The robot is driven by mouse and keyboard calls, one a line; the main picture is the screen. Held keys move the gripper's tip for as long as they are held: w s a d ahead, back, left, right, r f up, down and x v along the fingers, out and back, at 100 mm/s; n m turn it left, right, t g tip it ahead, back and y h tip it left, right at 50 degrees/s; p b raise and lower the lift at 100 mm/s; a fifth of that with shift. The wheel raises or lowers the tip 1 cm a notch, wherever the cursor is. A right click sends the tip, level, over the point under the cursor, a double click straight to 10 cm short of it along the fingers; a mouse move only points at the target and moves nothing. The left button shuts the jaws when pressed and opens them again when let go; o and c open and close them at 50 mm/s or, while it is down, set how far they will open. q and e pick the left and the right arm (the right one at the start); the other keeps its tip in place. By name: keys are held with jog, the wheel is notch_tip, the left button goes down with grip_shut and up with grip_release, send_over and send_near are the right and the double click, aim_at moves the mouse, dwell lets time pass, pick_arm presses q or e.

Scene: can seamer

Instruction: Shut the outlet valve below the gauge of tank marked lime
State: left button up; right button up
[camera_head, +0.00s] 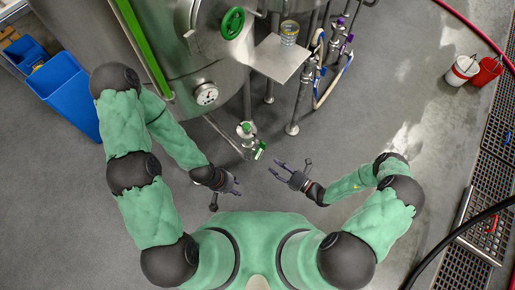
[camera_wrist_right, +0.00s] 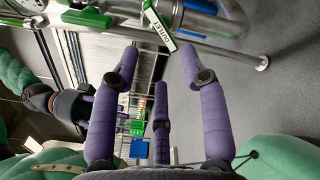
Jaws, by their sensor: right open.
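The steel tank (camera_head: 178,60) with a bright lime stripe (camera_head: 145,48) stands at the upper left in the head view. Its round gauge (camera_head: 206,94) sits low on the wall. Below and right of the gauge is the outlet valve (camera_head: 246,130) with a green part (camera_head: 260,151) at its end.
A steel shelf (camera_head: 277,57) with a glass jar (camera_head: 289,32) juts from the tank. Pipes and a blue-and-white hose (camera_head: 335,82) stand to its right. Blue bins (camera_head: 66,91) are at left, buckets (camera_head: 462,70) at upper right. Floor around the grippers is clear.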

aim_at(258, 153)
jog(key=b+x, duration=0.1)
jog(key=x, duration=0.9)
jog(key=shift+w+a+b, duration=0.15)
jog(key=shift+b, duration=0.25)
grip_shut()
